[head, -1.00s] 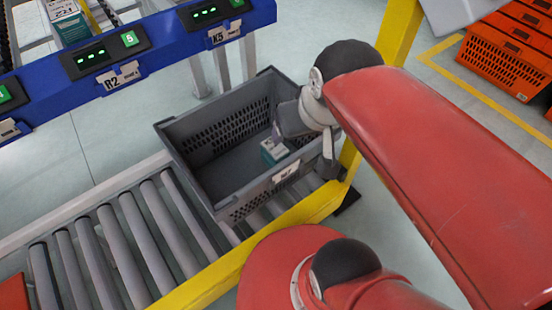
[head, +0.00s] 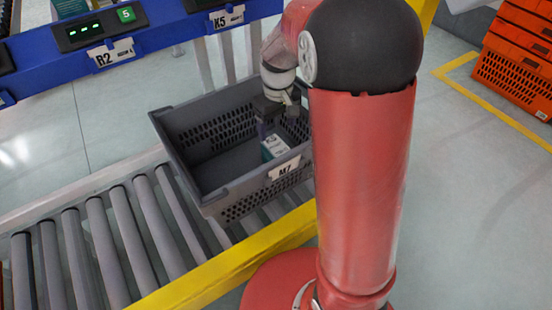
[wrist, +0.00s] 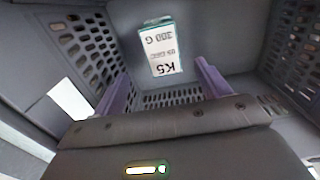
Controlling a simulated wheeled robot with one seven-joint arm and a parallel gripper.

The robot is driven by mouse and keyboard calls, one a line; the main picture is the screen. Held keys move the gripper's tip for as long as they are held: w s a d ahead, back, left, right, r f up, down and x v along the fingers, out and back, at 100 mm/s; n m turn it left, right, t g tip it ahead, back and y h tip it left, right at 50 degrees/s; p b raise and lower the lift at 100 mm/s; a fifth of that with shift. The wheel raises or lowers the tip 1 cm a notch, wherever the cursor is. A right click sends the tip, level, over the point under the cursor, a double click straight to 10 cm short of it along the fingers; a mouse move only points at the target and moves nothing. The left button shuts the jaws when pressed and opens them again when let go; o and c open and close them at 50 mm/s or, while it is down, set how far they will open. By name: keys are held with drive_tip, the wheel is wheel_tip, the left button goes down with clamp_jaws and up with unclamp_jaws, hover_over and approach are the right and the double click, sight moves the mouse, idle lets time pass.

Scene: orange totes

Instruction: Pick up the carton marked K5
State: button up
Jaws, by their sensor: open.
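The carton marked K5 (wrist: 162,48) is a small white and teal box inside the grey tote (head: 212,197). Its label reads upside down in the wrist view. In the head view the carton (head: 274,147) stands near the tote's front wall, by the M7 label. My gripper (wrist: 163,84) is open, with its two purple fingers apart and nothing between them. The fingertips appear just short of the carton, which lies beyond them. In the head view my gripper (head: 279,122) reaches down into the tote, and my arm hides the tote's right end.
The tote sits on a roller conveyor (head: 110,235) with a yellow side rail (head: 220,262). A blue shelf beam (head: 160,38) with R2 and K5 labels and green displays runs behind. Orange crates (head: 515,60) are stacked at the far right. The tote's perforated walls surround my gripper closely.

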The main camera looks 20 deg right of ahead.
sight(276, 145)
drive_tip(key=f+b, duration=0.1)
drive_tip(key=f, duration=0.7)
drive_tip(key=shift+a+f, duration=0.15)
drive_tip(key=shift+a, duration=0.05)
drive_tip(key=c, duration=1.2)
